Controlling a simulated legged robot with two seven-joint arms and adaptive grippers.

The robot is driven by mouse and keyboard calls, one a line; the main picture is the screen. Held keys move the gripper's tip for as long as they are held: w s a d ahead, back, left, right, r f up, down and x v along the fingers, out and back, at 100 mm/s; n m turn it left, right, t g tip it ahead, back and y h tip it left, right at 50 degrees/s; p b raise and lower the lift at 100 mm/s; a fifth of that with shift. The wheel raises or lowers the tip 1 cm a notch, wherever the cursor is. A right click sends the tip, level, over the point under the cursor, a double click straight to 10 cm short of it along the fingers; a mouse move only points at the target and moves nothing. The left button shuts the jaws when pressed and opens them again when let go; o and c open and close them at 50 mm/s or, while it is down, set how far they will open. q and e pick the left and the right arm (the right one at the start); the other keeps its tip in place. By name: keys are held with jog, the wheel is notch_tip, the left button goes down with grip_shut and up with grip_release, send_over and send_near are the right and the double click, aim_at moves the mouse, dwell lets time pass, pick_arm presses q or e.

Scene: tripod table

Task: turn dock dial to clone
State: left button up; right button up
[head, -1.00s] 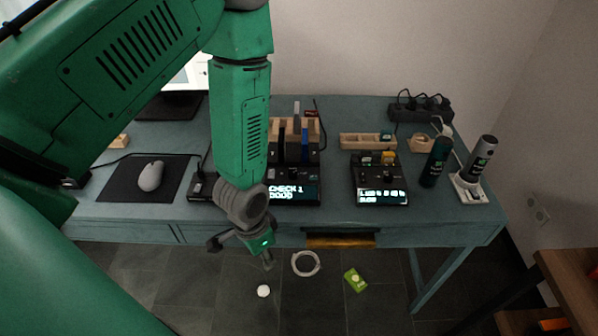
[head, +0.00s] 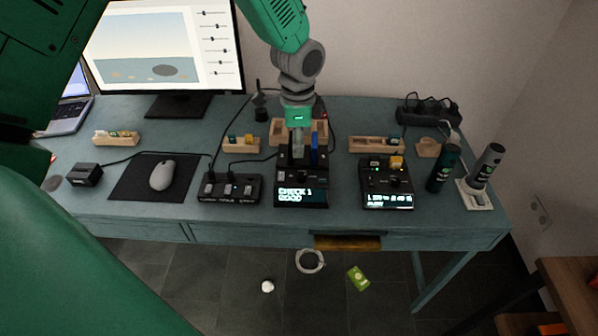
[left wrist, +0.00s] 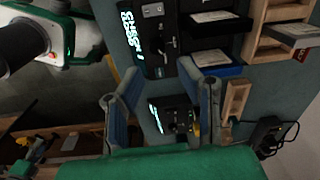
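The black dock (head: 302,197) stands at the middle of the table, its lit display reading roughly "CHECK 1 GOOD". A blue drive (head: 315,150) stands upright in its back. The dock also shows at the top of the left wrist view (left wrist: 158,62), with small controls beside the display; I cannot tell the dial's setting. My left gripper (head: 297,143) is above the back of the dock, partly hiding it. In the left wrist view its two fingers (left wrist: 170,82) are spread with nothing between them. My right gripper is not in view.
A second black device (head: 385,183) with a lit display stands to the right. A switch box (head: 230,188) and a mouse (head: 162,175) are to the left. Wooden trays (head: 376,144) lie behind.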

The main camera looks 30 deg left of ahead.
aim_at(303, 176)
pick_arm(q)
jog(key=f, duration=0.3)
jog(key=d+f, duration=0.1)
jog(key=f, duration=0.2)
jog(key=d+f, duration=0.1)
jog(key=f, duration=0.2)
jog(key=shift+w, duration=0.2)
jog(key=shift+a+f, duration=0.6)
jog(key=shift+a, duration=0.3)
jog(key=shift+d, duration=0.15)
jog(key=c, duration=0.6)
jog(key=shift+d, duration=0.35)
grip_shut()
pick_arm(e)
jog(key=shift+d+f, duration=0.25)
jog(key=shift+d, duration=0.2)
